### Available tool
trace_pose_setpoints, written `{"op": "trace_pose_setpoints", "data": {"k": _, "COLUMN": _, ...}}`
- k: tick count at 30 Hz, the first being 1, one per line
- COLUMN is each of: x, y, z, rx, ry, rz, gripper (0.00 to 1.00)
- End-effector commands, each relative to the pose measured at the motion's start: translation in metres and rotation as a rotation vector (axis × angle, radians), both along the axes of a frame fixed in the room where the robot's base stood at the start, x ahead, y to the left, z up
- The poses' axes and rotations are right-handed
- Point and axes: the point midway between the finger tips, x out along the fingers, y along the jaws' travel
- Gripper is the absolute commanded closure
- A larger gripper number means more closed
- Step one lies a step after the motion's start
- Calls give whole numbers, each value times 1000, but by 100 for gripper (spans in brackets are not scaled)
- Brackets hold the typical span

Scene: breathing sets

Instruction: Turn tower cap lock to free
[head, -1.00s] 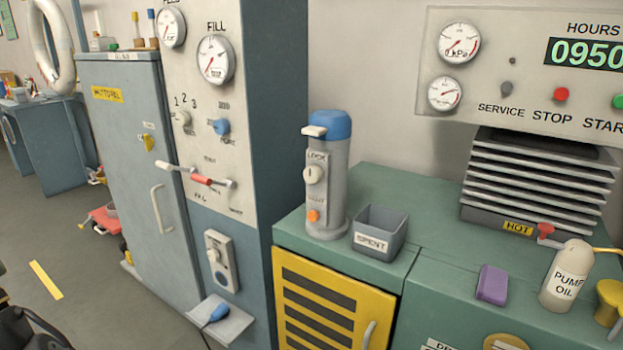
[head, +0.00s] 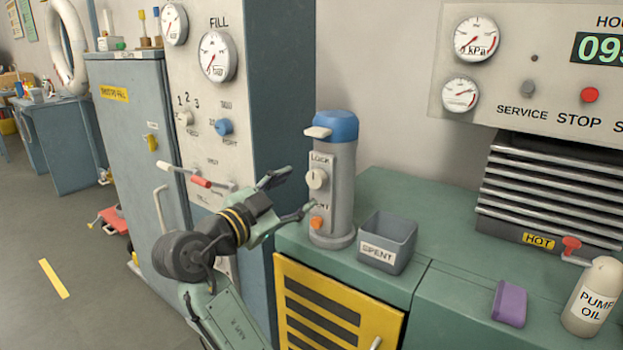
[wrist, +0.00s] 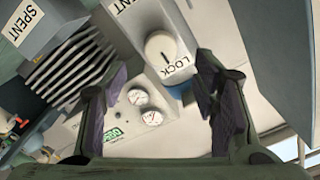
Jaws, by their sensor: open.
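The tower (head: 343,190) is a grey cylinder with a blue cap (head: 335,124), standing upright on the green cabinet. A pale round lock knob (head: 317,179) sits on its front plate below the word LOCK; its dark mark points toward LOCK. An orange part (head: 317,223) is below, its label partly hidden by a finger. My gripper (head: 291,194) is open and empty, in front of and left of the tower. In the wrist view, turned over, the knob (wrist: 161,47) shows between my spread fingers (wrist: 160,70), apart from them.
A grey SPENT bin (head: 387,243) stands right of the tower. The tall panel cabinet (head: 283,90) is close on the left. A finned unit marked HOT (head: 540,240), a purple block (head: 509,303) and a PUMP OIL bottle (head: 594,300) are farther right.

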Motion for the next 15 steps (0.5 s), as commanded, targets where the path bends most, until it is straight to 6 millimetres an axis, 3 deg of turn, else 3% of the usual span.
{"op": "trace_pose_setpoints", "data": {"k": 7, "x": 36, "y": -27, "z": 2, "rx": -2, "ry": 1, "rz": -1, "gripper": 46}}
{"op": "trace_pose_setpoints", "data": {"k": 15, "x": 51, "y": -37, "z": 0, "rx": -1, "ry": 0, "rz": 2, "gripper": 46}}
